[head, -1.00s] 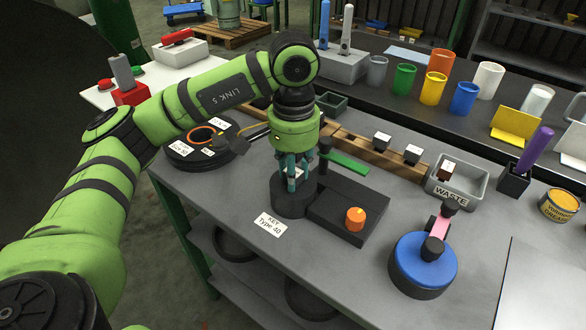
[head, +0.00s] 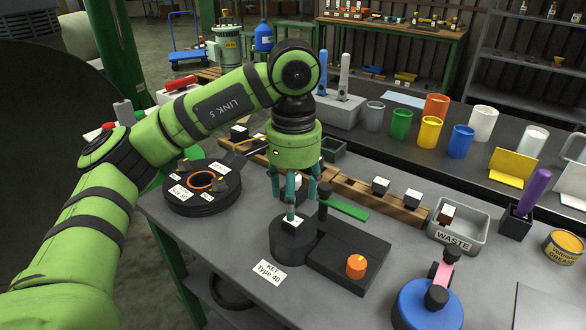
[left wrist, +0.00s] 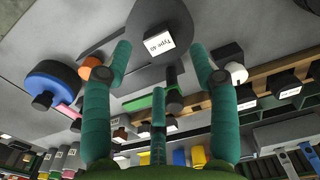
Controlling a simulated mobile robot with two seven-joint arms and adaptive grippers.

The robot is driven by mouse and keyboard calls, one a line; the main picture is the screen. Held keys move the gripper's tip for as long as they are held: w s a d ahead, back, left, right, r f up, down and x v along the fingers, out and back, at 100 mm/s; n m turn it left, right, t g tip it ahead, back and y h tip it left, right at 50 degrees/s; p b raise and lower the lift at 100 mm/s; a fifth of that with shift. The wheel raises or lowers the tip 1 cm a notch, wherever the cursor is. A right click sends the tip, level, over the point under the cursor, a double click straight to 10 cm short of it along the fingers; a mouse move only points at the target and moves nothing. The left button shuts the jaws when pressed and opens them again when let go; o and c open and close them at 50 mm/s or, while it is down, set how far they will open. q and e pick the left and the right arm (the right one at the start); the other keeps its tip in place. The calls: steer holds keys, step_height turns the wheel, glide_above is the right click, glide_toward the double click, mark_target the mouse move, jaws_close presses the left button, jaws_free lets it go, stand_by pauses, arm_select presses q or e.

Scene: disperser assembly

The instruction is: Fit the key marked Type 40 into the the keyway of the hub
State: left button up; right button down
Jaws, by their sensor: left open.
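A small dark key (head: 291,226) with a white top label sits on a round black stand (head: 290,250). In the left wrist view the label (left wrist: 164,43) reads Type 40. A card (head: 268,272) reading KEY Type 40 lies in front of the stand. My left gripper (head: 293,205) is open, its teal fingers pointing down above the key; it also shows in the left wrist view (left wrist: 160,85), with nothing held. A round black part (head: 201,206) with an orange ring and white labels, probably the hub, lies to the left. Its keyway is too small to make out. My right gripper is out of view.
A black block with an orange knob (head: 355,266) joins the stand, with a green lever (head: 342,208) behind it. A wooden rail (head: 345,185) holds several white-topped blocks. A grey WASTE bin (head: 458,222) and a blue round device (head: 428,308) are to the right.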

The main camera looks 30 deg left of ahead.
arm_select(q)
step_height(320, 180, up, 6)
steer(key=shift+f, duration=0.1)
stand_by(0.6)
